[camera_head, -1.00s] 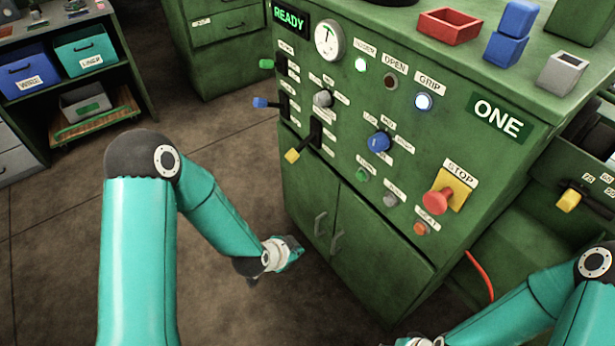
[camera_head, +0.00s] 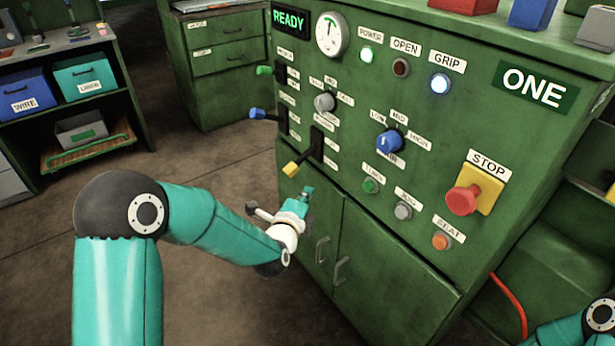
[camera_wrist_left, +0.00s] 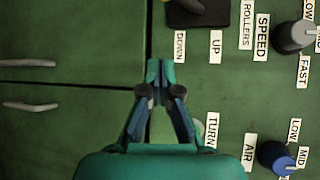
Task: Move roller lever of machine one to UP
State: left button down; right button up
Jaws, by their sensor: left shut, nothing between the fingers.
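Machine one is the green cabinet with the ONE plate (camera_head: 538,88). Its roller lever (camera_head: 291,168) has a yellow handle on a black shaft, tilted downward out of a black slot (camera_head: 317,141). In the left wrist view the slot (camera_wrist_left: 198,14) is at the top edge, beside the labels DOWN (camera_wrist_left: 180,47), UP (camera_wrist_left: 215,47) and ROLLERS (camera_wrist_left: 247,25); the yellow handle is out of that view. My left gripper (camera_head: 307,191) is shut and empty, just below and right of the yellow handle, apart from it. Its closed fingertips (camera_wrist_left: 160,68) show against the green panel. My right gripper is out of view.
A blue lever (camera_head: 257,113) and a green lever (camera_head: 264,70) stick out above the roller lever. A blue knob (camera_head: 389,141), a red stop button (camera_head: 463,201) and small push buttons are to the right. Cabinet door handles (camera_head: 340,269) are below. Open floor lies left.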

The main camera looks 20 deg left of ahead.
aim_at(302, 159)
pick_arm(q)
jog(key=w+f, duration=0.2)
jog(key=w, duration=0.8)
jog(key=a, duration=0.1)
jog(key=s+a, duration=0.1)
jog(key=a, duration=0.1)
jog(key=shift+s+a+r+b, duration=0.2)
jog(key=shift+a+r+b, duration=0.1)
jog(key=shift+r+b, duration=0.1)
